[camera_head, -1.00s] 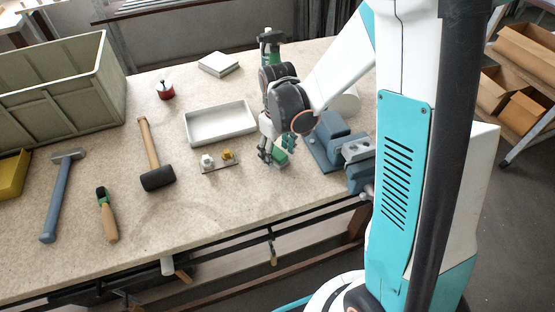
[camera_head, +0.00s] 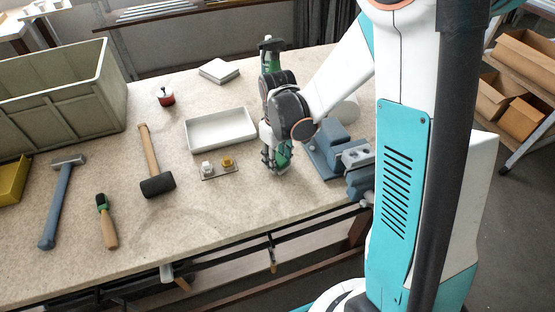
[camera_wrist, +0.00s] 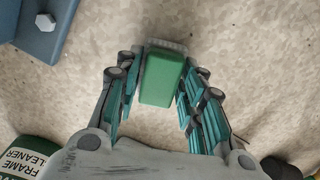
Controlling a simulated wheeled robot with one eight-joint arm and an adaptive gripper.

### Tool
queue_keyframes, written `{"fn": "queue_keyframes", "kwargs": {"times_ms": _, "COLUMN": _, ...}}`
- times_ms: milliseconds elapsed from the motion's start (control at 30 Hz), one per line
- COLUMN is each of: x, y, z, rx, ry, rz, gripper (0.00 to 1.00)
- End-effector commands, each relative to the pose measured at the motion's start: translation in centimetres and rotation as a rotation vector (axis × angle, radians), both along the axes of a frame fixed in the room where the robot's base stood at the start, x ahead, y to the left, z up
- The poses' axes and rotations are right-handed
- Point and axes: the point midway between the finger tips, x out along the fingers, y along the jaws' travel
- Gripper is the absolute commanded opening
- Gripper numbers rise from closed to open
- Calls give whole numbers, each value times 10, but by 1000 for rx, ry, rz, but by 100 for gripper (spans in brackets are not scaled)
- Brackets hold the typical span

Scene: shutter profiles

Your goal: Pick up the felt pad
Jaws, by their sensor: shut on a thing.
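The felt pad is a green block (camera_wrist: 162,80) with a pale grey strip along its far edge in the wrist view. It sits between the two teal-lined fingers of my gripper (camera_wrist: 163,90), which are shut on its sides. In the head view my gripper (camera_head: 276,166) points down at the bench top, left of the vise, with the green felt pad (camera_head: 284,154) partly hidden by the fingers. The pad is at or very close to the bench surface; I cannot tell whether it touches.
A blue-grey vise (camera_head: 335,148) stands just right of my gripper. A white tray (camera_head: 222,128) and a small plate with two knobs (camera_head: 219,172) lie left. A green bottle (camera_wrist: 22,162) stands behind. A mallet (camera_head: 157,184) lies further left. The bench front edge is near.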

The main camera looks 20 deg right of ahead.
Motion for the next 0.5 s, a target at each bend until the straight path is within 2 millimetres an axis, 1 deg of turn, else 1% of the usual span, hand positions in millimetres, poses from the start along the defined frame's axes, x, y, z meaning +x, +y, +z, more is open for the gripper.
{"fn": "queue_keyframes", "kwargs": {"times_ms": 167, "x": 0, "y": 0, "z": 26, "rx": 0, "ry": 0, "rz": 0, "gripper": 8}}
{"fn": "queue_keyframes", "kwargs": {"times_ms": 233, "x": -1, "y": 0, "z": 42, "rx": 0, "ry": 0, "rz": 0, "gripper": 8}}
{"fn": "queue_keyframes", "kwargs": {"times_ms": 367, "x": -1, "y": 0, "z": 78, "rx": 0, "ry": 0, "rz": 0, "gripper": 8}}
{"fn": "queue_keyframes", "kwargs": {"times_ms": 500, "x": -1, "y": 0, "z": 118, "rx": 0, "ry": 0, "rz": 0, "gripper": 8}}
